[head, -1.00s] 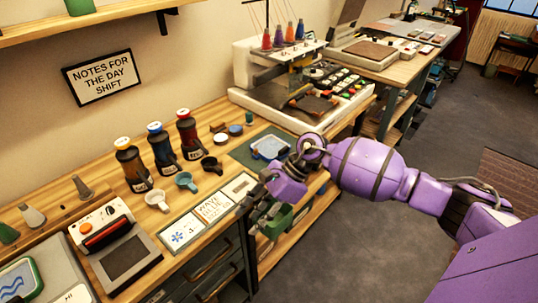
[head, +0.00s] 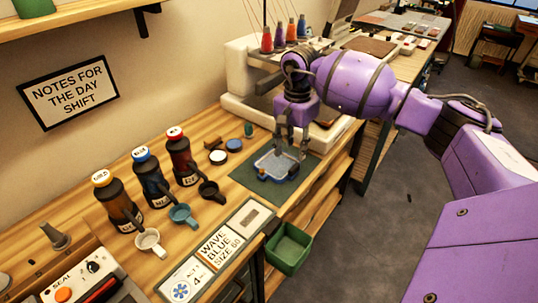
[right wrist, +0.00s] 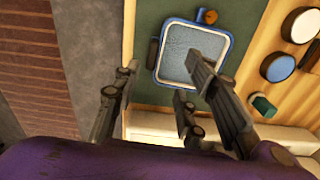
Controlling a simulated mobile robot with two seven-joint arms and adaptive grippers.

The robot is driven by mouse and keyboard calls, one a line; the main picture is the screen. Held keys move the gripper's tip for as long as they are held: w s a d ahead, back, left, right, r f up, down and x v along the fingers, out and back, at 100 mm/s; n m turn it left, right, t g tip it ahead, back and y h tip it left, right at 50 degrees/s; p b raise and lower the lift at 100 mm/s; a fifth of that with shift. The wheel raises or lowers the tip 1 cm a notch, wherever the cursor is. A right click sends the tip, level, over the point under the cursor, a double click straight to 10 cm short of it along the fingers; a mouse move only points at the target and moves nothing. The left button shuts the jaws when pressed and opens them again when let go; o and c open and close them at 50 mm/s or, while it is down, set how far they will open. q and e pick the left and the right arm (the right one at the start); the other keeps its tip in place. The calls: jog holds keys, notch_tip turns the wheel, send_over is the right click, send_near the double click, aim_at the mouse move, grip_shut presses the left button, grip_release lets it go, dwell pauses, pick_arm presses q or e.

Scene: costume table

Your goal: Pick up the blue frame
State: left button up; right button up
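The blue frame (head: 262,171) lies flat on a dark green mat (head: 247,179) on the wooden table. In the right wrist view the blue frame (right wrist: 229,60) is partly covered by a finger. My right gripper (head: 291,149) points down over the frame's far right side. In the right wrist view its fingers (right wrist: 160,75) are spread with nothing between them; I cannot tell whether they touch the frame. My left gripper is not in view.
Several bottles, cups (head: 182,215) and a sign board (head: 215,255) fill the near left. An embroidery machine (head: 238,75) stands behind. A green bin (head: 290,247) is below the table edge.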

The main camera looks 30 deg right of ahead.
aim_at(293, 167)
jog(key=shift+s+f, duration=0.1)
jog(key=shift+f, duration=0.25)
jog(key=shift+s+a+f+p, duration=0.1)
jog(key=shift+s+f+p, duration=0.15)
jog(key=shift+f, duration=0.35)
jog(key=shift+s+a+f+p, duration=0.1)
jog(key=shift+s+f, duration=0.25)
jog(key=shift+f, duration=0.25)
notch_tip(293, 167, down, 3)
jog(key=shift+w+a+r, duration=0.1)
jog(key=shift+w, duration=0.05)
jog(key=shift+f, duration=0.6)
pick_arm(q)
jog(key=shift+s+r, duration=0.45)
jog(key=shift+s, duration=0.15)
pick_arm(e)
grip_shut()
